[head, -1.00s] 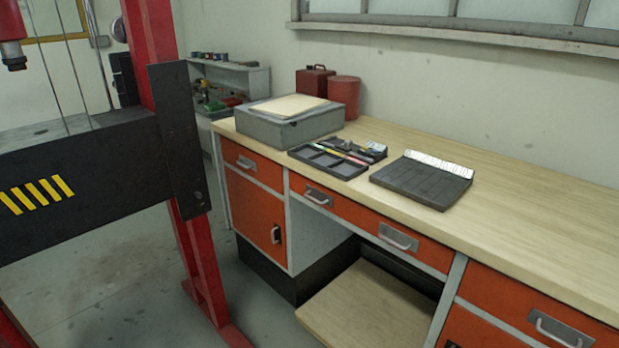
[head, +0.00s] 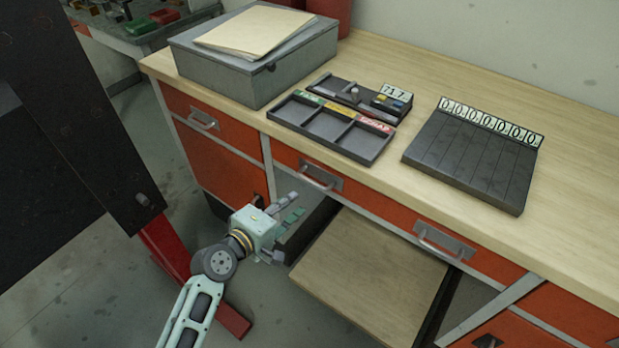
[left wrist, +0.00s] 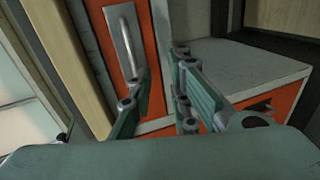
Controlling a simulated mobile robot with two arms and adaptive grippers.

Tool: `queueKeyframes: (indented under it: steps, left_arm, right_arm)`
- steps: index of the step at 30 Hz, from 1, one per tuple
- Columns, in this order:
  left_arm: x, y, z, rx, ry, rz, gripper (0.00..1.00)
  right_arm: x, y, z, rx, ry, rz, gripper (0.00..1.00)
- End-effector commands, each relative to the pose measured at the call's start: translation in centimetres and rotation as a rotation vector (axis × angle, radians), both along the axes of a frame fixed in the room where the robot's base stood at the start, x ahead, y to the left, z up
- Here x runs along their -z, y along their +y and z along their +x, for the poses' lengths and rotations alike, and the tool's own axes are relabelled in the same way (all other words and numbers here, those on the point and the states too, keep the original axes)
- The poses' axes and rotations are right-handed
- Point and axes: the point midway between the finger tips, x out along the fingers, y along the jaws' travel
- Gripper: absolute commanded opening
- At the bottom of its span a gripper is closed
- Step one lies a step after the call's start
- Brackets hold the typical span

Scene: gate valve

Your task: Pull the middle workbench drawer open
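The middle workbench drawer (head: 385,212) is a wide orange front under the wooden top and looks shut. It has a left metal handle (head: 322,178) and a right metal handle (head: 443,243). My left gripper (head: 296,206) is below and a little left of the left handle, apart from it, in front of the knee space. In the left wrist view a handle on an orange front (left wrist: 128,48) shows ahead of the fingers. The left gripper's green fingers (left wrist: 162,68) are spread with nothing between them. My right gripper is not in view.
The workbench top (head: 570,200) carries a grey box (head: 250,75), a compartment tray (head: 330,130) and a dark numbered rack (head: 470,160). A low wooden shelf (head: 370,285) sits below the drawer. A red-and-black machine frame (head: 70,130) stands at the left.

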Motion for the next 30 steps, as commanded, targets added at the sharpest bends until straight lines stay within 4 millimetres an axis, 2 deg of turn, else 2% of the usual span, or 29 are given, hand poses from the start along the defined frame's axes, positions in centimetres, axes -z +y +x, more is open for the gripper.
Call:
queueKeyframes:
  steps: [1, 2, 5, 11, 18, 30]
  left_arm:
    - [-1.6, -0.4, 0.1, 0.006, -0.013, -0.031, 0.17]
    - [-2.2, -0.6, 0.2, 0.008, -0.016, -0.047, 0.17]
    - [-3.2, -1.1, 0.7, 0.012, -0.023, -0.074, 0.17]
    - [-2.7, -2.8, 3.0, 0.012, -0.025, -0.075, 0.17]
    - [-1.9, -4.6, 5.6, 0.012, -0.025, -0.072, 0.17]
    - [-1.6, -5.3, 6.4, 0.011, -0.025, -0.070, 0.17]
  right_arm:
    - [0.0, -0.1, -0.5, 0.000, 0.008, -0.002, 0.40]
    - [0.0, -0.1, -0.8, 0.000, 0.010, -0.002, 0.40]
    - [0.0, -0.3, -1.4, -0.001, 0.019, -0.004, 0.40]
    - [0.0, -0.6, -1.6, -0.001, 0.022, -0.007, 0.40]
    - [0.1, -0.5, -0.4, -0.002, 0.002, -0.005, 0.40]
    - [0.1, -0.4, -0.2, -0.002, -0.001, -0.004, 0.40]
